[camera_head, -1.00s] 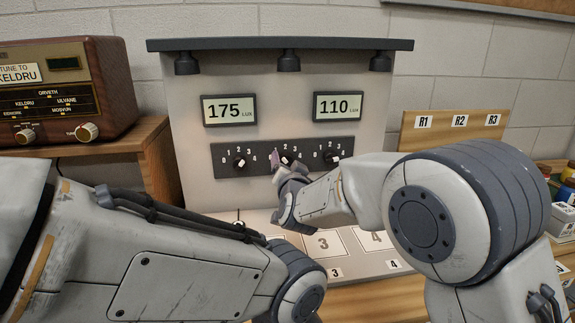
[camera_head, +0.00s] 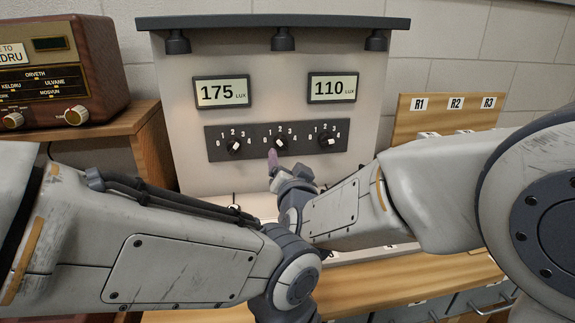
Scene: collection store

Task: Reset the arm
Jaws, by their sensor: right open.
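My right gripper (camera_head: 275,163) is just in front of and below the middle knob (camera_head: 281,144) on the dark dial strip (camera_head: 260,152). It is open, and nothing shows between its fingers. It looks apart from the knob, whose white pointer is in plain view. My right arm (camera_head: 340,208) reaches in from the right. My left arm (camera_head: 185,265) crosses the lower left of the view, and its gripper does not show.
The grey panel (camera_head: 190,165) has a left display (camera_head: 222,91) reading 175 lux and a right display (camera_head: 333,87) reading 110 lux. A left knob (camera_head: 234,147) and right knob (camera_head: 327,141) flank the middle one. A radio (camera_head: 90,75) stands left, a wooden rack (camera_head: 405,122) right.

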